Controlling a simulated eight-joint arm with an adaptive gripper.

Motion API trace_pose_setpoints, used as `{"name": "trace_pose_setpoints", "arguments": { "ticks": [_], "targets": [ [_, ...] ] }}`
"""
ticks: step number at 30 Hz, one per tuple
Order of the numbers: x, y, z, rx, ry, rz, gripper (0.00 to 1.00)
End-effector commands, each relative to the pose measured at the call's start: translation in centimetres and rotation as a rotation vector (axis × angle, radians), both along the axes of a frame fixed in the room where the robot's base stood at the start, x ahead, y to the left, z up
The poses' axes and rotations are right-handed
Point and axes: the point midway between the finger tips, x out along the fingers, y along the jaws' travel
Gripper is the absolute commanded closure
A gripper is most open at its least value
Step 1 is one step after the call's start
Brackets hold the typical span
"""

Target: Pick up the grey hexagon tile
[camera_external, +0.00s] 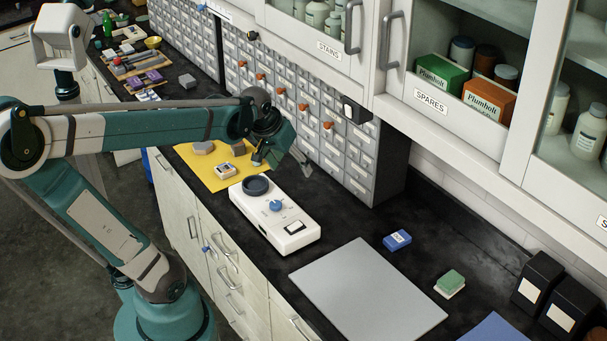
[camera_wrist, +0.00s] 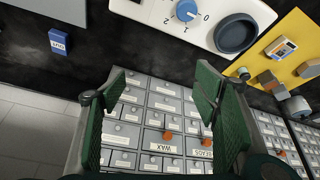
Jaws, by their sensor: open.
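A flat grey piece with angled edges (camera_external: 203,147), which looks like the grey hexagon tile, lies on the yellow mat (camera_external: 197,166). In the wrist view a grey piece (camera_wrist: 311,68) at the right edge seems to be the same one, partly cut off. A second grey-brown block (camera_external: 238,148) lies near it on the mat. My gripper (camera_external: 280,160) is open and empty. It is above the counter behind the white device, to the right of the mat and near the drawers. In the wrist view its two green fingers (camera_wrist: 161,85) stand wide apart with drawers beyond.
A small labelled block (camera_external: 225,170) lies on the mat. A white device (camera_external: 275,222) with a dark round cup and blue knob stands beside it. A grey sheet (camera_external: 368,292), a blue box (camera_external: 397,240) and a green-topped block (camera_external: 450,284) lie right. Small drawers (camera_external: 300,110) line the back.

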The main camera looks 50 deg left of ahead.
Motion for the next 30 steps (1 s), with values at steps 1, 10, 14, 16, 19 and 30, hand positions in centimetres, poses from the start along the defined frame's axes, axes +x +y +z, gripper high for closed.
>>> {"name": "trace_pose_setpoints", "arguments": {
  "ticks": [1,10,14,16,19,30],
  "targets": [
    [0.6,1.1,0.5,-0.004,0.007,0.023,0.39],
    [2.8,7.0,1.1,-0.040,0.058,0.154,0.39],
    [3.5,9.7,1.2,-0.055,0.079,0.210,0.39],
    [3.9,11.2,1.2,-0.064,0.089,0.241,0.39],
    [4.3,13.4,1.1,-0.076,0.105,0.284,0.39],
    [5.2,21.9,0.2,-0.125,0.160,0.446,0.39]
  ]
}}
